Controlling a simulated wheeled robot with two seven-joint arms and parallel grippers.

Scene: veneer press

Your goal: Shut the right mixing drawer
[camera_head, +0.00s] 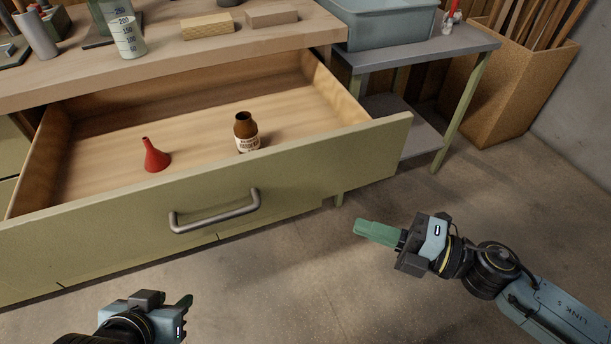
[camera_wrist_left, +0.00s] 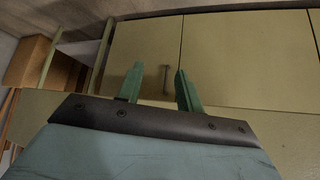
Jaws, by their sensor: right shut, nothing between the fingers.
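The mixing drawer (camera_head: 310,172) stands pulled well out from under the wooden worktop in the head view. Its olive front carries a grey bar handle (camera_head: 215,212). A red funnel (camera_head: 155,157) and a brown bottle (camera_head: 246,130) with a pale label stand inside on the drawer floor. My right gripper (camera_head: 360,229) is shut and empty, to the right of the drawer front and apart from it. My left gripper (camera_head: 187,302) is at the bottom left, in front of the drawer and apart from the handle. Its green fingers (camera_wrist_left: 159,70) are spread with nothing held between them.
The worktop (camera_head: 165,65) holds a beaker (camera_head: 128,38) and two wooden blocks. A side table (camera_head: 425,52) with a grey tub (camera_head: 385,25) stands right of the drawer. A bin of wood strips (camera_head: 520,85) is at the far right. The floor (camera_head: 290,280) between my grippers is clear.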

